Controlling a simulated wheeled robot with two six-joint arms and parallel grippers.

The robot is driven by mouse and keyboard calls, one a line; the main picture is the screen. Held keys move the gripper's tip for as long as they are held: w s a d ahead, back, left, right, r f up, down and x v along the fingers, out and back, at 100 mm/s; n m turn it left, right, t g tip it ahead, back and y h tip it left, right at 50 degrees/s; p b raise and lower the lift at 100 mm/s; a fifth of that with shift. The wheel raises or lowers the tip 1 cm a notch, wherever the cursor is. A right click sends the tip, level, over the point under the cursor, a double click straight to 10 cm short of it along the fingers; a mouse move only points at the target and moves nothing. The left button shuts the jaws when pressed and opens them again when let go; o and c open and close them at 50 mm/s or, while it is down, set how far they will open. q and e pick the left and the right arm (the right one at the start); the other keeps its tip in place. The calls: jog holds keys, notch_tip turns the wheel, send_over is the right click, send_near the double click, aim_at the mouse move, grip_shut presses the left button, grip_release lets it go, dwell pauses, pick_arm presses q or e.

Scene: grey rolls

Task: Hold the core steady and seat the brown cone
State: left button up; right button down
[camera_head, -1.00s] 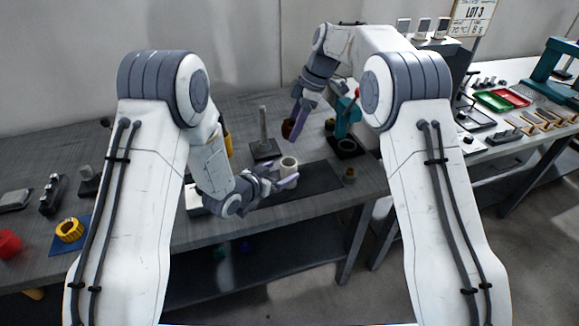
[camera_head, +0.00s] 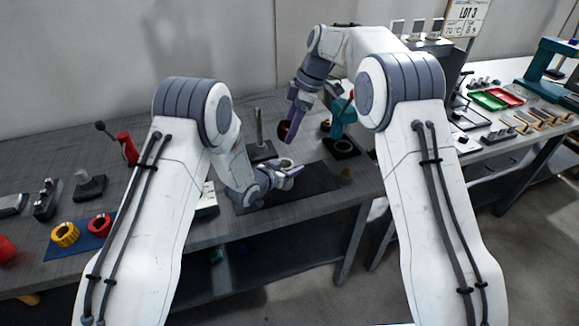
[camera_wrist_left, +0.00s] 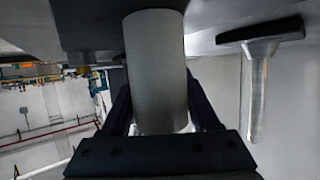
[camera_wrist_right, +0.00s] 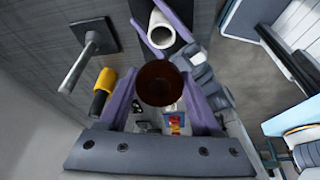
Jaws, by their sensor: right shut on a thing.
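The grey core (camera_head: 287,162) stands upright on a dark mat (camera_head: 315,181). My left gripper (camera_head: 286,176) is low at the core, its fingers open on either side of it. In the left wrist view the core (camera_wrist_left: 156,70) fills the space between the fingers; whether they touch it is hard to tell. The core's open top (camera_wrist_right: 161,32) shows in the right wrist view. My right gripper (camera_head: 291,125) is shut on the brown cone (camera_wrist_right: 160,84) and holds it above and behind the core, apart from it.
A grey post on a square base (camera_head: 259,130) stands behind the core. A teal press-like device (camera_head: 339,120) stands to the right. Yellow (camera_head: 65,234) and red (camera_head: 100,225) rings lie on a blue mat at left. The right part of the dark mat is clear.

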pick_arm(q)
jog(key=c, duration=0.6)
jog(key=shift+o, duration=0.2)
pick_arm(e)
jog(key=shift+s+a+f+h, duration=0.1)
jog(key=shift+a+f+h, duration=0.5)
jog(key=shift+h, duration=0.6)
jog(key=shift+f+h, duration=0.15)
jog(key=shift+h, duration=0.65)
jog(key=shift+f, duration=0.1)
jog(key=shift+f, duration=2.8)
jog(key=shift+f, duration=0.1)
